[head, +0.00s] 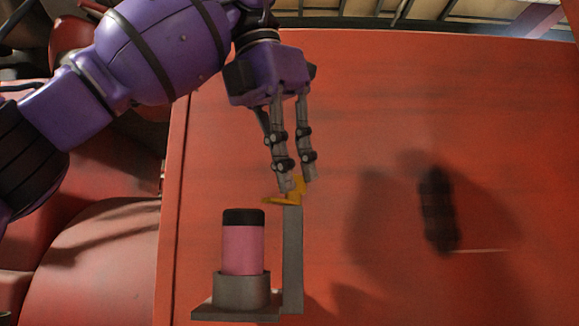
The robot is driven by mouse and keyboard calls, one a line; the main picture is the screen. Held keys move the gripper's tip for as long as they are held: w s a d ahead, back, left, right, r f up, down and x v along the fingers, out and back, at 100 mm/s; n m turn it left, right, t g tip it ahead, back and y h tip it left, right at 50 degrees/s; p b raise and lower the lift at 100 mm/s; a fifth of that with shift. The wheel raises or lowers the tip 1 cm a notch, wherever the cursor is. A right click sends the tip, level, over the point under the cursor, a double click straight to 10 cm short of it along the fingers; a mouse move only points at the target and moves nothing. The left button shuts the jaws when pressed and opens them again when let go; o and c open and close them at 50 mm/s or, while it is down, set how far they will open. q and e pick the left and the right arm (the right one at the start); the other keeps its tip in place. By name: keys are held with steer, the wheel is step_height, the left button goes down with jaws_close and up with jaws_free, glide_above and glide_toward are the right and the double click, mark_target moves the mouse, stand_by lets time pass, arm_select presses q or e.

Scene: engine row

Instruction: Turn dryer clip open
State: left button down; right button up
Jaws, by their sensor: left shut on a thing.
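A pink cylinder with a black cap (243,248), which looks like the dryer, stands upright in a grey round holder (240,291). A grey post (293,260) rises from the same base, just right of the cylinder. A yellow clip (279,200) sits at the top of the post, and its flat end reaches left toward the space above the black cap. My left gripper (296,184) points down from above, with its fingertips shut on the yellow clip. The fingers hide part of the clip. My right gripper is not in view.
A red flat surface (400,120) fills the background behind the holder. Rounded red machine parts (95,260) lie at the left. A dark blurred shape (437,210) shows on the right. The area right of the post looks clear.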

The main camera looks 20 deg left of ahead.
arm_select(q)
steer(key=n+y, duration=0.1)
steer(key=n, duration=0.2)
steer(key=shift+s+d, duration=0.1)
steer(key=shift+d+n+y, duration=0.1)
steer(key=shift+n+y, duration=1)
steer(key=shift+n, duration=1.3)
steer(key=c, duration=1.9)
jaws_free()
